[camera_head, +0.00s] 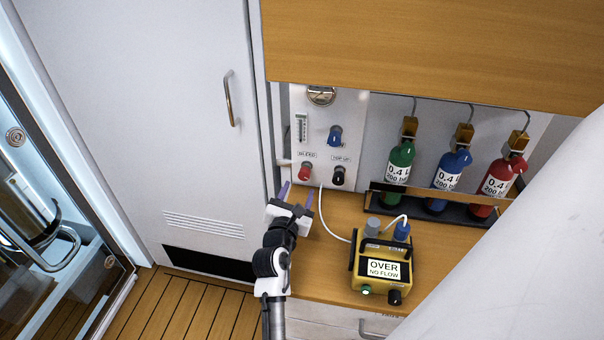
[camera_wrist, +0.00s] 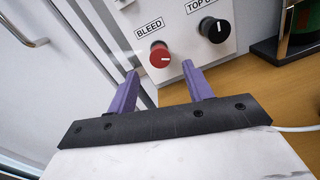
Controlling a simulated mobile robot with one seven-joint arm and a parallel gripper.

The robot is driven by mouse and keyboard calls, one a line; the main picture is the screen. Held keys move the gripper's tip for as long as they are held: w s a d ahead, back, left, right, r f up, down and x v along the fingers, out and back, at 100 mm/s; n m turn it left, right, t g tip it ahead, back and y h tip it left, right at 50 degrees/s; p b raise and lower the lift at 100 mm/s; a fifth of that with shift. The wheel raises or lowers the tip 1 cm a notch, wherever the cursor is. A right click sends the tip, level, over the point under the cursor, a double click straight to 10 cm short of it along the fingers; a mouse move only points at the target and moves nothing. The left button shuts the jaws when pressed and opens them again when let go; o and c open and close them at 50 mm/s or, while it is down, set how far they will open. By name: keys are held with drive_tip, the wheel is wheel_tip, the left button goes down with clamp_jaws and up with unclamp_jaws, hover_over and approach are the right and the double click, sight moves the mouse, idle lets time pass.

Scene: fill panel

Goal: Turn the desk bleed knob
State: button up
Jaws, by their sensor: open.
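The red bleed knob (camera_head: 305,172) is on the white wall panel (camera_head: 318,125), under a label reading BLEED. In the wrist view the red knob (camera_wrist: 159,56) has a white pointer mark and lies ahead of my gripper, between the lines of the two fingers. My gripper (camera_head: 297,196) has two purple fingers, spread apart with nothing between them. In the wrist view the gripper (camera_wrist: 160,82) is just short of the knob and appears apart from it. A black TOP UP knob (camera_head: 338,175) is to its right, and a blue knob (camera_head: 335,135) is above.
A yellow device (camera_head: 382,268) reading OVER NO FLOW stands on the wooden desk (camera_head: 318,268), with a white hose running to the panel. Green (camera_head: 399,162), blue (camera_head: 450,172) and red (camera_head: 498,180) bottles stand in a rack at right. A white door (camera_head: 150,110) is at left.

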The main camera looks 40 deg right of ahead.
sight(304, 176)
drive_tip(key=p+x, duration=0.1)
drive_tip(key=x, duration=0.5)
drive_tip(key=shift+w+d, duration=0.2)
drive_tip(key=c, duration=1)
